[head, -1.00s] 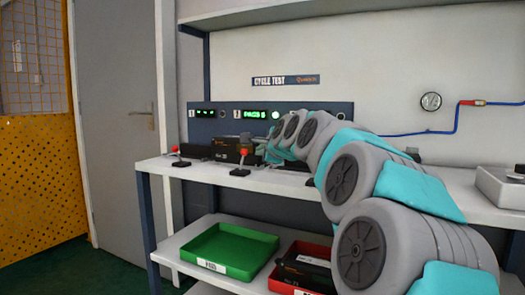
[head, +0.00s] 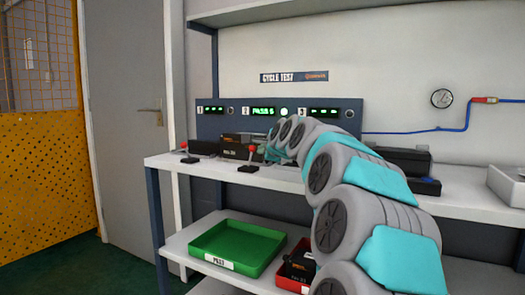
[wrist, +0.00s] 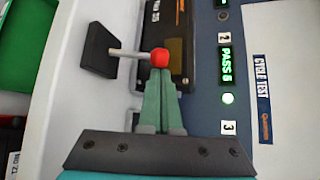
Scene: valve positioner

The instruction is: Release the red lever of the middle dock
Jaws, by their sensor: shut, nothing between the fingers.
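The middle dock's lever has a red knob (head: 252,149) on a thin rod rising from a black base (head: 248,168) at the bench's front edge. In the wrist view the red knob (wrist: 160,57) is directly ahead of the fingertips, and its rod runs left to the black base. My gripper (wrist: 160,88) is shut and empty, its tips at the knob; I cannot tell whether they touch it. A black positioner (head: 237,147) sits behind the lever. The middle display (head: 263,110) reads PASS with a figure, and a green lamp (head: 284,112) is lit beside it.
Another red lever (head: 184,146) stands at the left dock. Black devices (head: 405,160) lie on the bench to the right of my arm. A green tray (head: 238,246) and a red tray (head: 292,284) are on the lower shelf. My arm hides the right dock.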

